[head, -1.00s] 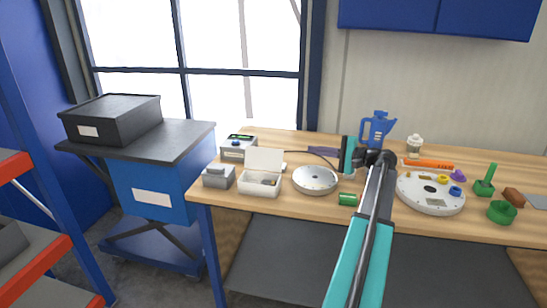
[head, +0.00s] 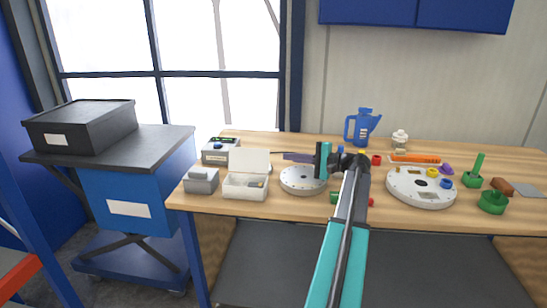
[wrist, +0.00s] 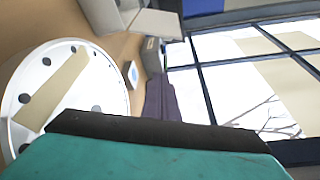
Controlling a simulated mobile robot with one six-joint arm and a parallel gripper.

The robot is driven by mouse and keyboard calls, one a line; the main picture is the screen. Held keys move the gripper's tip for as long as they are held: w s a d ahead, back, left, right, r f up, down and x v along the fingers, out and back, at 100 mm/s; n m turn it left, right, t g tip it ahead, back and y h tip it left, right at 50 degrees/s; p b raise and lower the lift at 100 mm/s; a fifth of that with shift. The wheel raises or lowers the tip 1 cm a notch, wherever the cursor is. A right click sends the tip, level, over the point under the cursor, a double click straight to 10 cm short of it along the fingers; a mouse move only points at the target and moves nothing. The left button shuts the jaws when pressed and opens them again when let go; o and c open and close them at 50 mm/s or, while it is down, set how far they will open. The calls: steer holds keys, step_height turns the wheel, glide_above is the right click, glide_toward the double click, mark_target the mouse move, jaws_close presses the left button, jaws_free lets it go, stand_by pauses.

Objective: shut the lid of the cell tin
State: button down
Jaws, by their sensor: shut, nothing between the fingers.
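The cell tin is a small white box (head: 245,193) on the left part of the bench in the head view. My gripper (head: 323,160) is to the right of the tin, above the right rim of a round white disc, apart from the tin. It is shut and empty. In the wrist view a teal finger with a black pad fills the bottom. A white box shape, probably the tin, shows at the top (wrist: 150,24), partly cut off.
The white holed disc (head: 303,181) lies between tin and gripper. A grey box (head: 201,181) stands left of the tin, with a grey device (head: 220,151) behind. A green cylinder (head: 334,197) is partly hidden by my arm. A blue jug (head: 362,128) stands behind.

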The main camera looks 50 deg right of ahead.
mark_target(265, 156)
steer(key=p+x, duration=0.1)
steer(key=x, duration=0.9)
steer(key=shift+w, duration=0.1)
steer(key=shift+s+a+r, duration=0.1)
steer(key=shift+s+a, duration=0.25)
steer(key=shift+s+a+r+p, duration=0.15)
steer(key=shift+s+a+r, duration=0.2)
steer(key=shift+a, duration=0.3)
steer(key=shift+s+a+r+p, duration=0.2)
steer(key=shift+s+a, duration=0.2)
steer(key=shift+a, duration=0.2)
steer(key=shift+w+a, duration=0.1)
